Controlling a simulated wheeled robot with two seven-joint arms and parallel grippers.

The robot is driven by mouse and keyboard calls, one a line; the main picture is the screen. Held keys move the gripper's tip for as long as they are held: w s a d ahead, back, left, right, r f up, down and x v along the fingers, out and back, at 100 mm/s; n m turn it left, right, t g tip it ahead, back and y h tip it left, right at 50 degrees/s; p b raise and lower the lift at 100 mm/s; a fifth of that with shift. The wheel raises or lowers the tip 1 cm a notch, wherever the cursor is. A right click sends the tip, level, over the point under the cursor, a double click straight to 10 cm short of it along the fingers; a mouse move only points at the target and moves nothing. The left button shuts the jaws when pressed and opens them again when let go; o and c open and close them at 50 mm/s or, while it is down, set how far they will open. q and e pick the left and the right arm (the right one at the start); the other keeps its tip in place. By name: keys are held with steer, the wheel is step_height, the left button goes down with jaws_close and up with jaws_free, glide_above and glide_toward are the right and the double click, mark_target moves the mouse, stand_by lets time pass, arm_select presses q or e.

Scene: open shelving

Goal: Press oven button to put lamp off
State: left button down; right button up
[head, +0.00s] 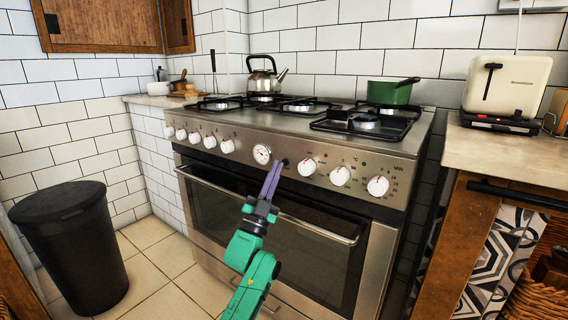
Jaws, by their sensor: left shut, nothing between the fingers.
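A stainless steel oven (330,175) stands against the tiled wall, with a row of white knobs and a round white dial (262,154) on its front panel. A small dark button (285,162) shows just right of the dial. My left gripper (275,168) has purple fingers, shut and empty, pointing up at the panel. Its tips are at the button's left edge in the picture; I cannot tell whether they touch it. The oven door window (225,205) looks dark, and no lit lamp is clear. My right gripper is out of view.
The door handle bar (320,232) runs below the panel, close to my left gripper. A kettle (265,80) and a green pot (389,92) stand on the hob. A black bin (70,245) is at left, a toaster (507,85) on the right counter.

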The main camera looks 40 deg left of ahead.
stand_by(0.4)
arm_select(q)
steer(key=shift+w, duration=0.55)
steer(key=shift+s+p, duration=0.3)
steer(key=shift+s, duration=0.25)
steer(key=s+p, duration=0.2)
steer(key=s, duration=0.4)
steer(key=shift+p, duration=0.3)
